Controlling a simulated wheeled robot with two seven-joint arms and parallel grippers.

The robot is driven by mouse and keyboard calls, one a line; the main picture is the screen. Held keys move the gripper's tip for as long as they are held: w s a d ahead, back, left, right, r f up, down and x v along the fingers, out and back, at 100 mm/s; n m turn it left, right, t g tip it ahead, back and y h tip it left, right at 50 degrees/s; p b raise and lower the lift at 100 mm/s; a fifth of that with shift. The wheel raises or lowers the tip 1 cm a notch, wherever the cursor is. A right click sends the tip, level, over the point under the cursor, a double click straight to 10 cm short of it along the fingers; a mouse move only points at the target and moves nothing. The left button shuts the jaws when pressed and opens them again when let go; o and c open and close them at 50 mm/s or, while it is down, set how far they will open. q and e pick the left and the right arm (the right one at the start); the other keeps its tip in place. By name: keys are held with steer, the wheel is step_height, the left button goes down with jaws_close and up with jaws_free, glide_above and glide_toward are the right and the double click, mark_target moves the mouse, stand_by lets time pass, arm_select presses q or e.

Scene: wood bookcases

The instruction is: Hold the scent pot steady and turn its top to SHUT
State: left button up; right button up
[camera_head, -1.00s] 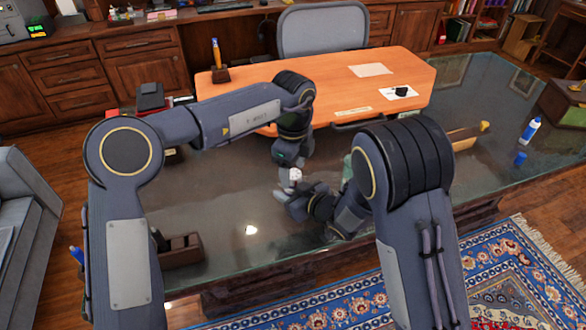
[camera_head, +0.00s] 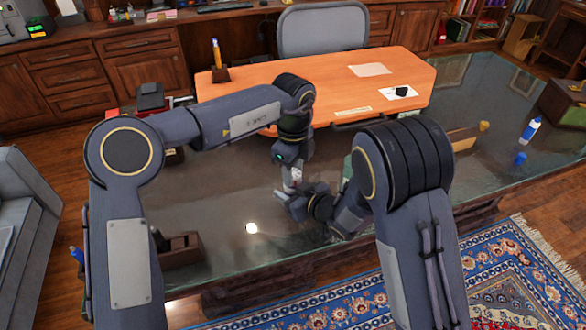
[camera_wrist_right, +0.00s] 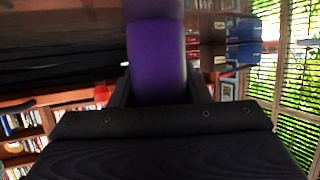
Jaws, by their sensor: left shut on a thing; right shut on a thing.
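In the right wrist view, a purple cylinder (camera_wrist_right: 157,65), which I take for the scent pot, stands between the two fingers of my right gripper (camera_wrist_right: 158,92). My right gripper also shows in the head view (camera_head: 292,199), shut on the pot from the right, low above the glass table. My left gripper (camera_head: 293,178) comes down from above, just over the right one, and is shut on what appears to be the pot's top. The pot is mostly hidden by both grippers in the head view. No SHUT mark can be read.
The glass table (camera_head: 215,215) is clear around the grippers. Behind is an orange desk top (camera_head: 320,80) with papers. A dark open box (camera_head: 180,250) is at front left. A blue and white bottle (camera_head: 530,131) and blue cup (camera_head: 520,158) are at right.

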arm_select(q)
steer(key=m, duration=0.4)
steer(key=shift+m, duration=2.2)
steer(key=o, duration=1)
steer(key=shift+r, duration=0.1)
step_height(320, 180, up, 12)
